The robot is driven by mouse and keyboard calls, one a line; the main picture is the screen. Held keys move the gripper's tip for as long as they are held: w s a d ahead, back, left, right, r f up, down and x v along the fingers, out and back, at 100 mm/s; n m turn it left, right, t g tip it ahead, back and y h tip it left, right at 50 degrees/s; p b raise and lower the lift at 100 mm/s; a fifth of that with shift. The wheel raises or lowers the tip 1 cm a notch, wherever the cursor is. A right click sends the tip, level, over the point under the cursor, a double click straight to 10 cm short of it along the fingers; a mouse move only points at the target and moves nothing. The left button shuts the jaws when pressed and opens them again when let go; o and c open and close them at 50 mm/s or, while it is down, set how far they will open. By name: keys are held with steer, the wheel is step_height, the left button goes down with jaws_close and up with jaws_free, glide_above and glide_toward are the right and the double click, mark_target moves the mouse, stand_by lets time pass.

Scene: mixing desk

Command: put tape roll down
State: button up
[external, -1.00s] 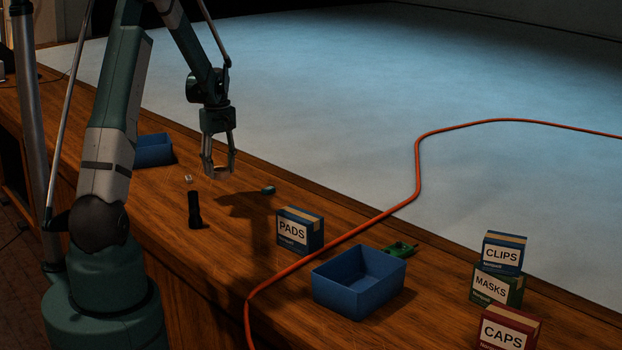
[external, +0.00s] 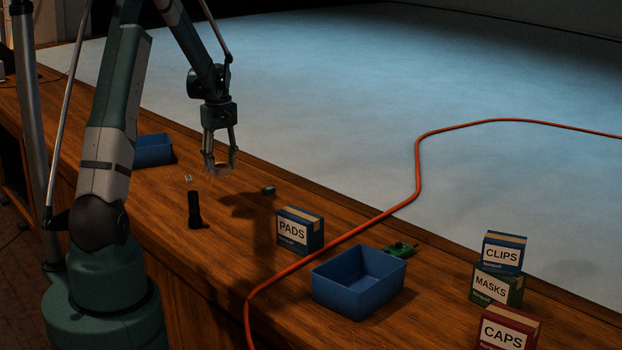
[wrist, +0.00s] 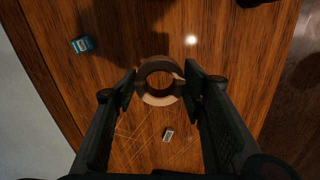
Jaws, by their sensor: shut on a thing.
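The tape roll (wrist: 161,101) is a tan ring, seen in the wrist view between the two fingers of my gripper (wrist: 160,82). My gripper is shut on the roll's sides and holds it above the wooden desk (wrist: 215,45). In the external view my gripper (external: 219,168) points down over the desk, with the roll's pale edge (external: 224,171) showing at the fingertips. The gap between roll and desk is hard to judge.
The PADS box (external: 300,230), an orange cable (external: 335,243) and a blue bin (external: 340,300) are farther right. Another blue bin (external: 154,152) is behind.

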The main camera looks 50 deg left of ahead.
steer(key=d+n, duration=0.4)
steer(key=d, duration=1.7)
steer(key=shift+d+r, duration=0.15)
steer(key=shift+d, duration=0.1)
steer(key=b, duration=0.1)
glide_above(261, 221)
steer(key=shift+s+f, duration=0.1)
steer(key=shift+f, duration=3.05)
steer(key=shift+f+b, duration=0.35)
steer(key=shift+f, duration=1.5)
steer(key=shift+f, duration=0.15)
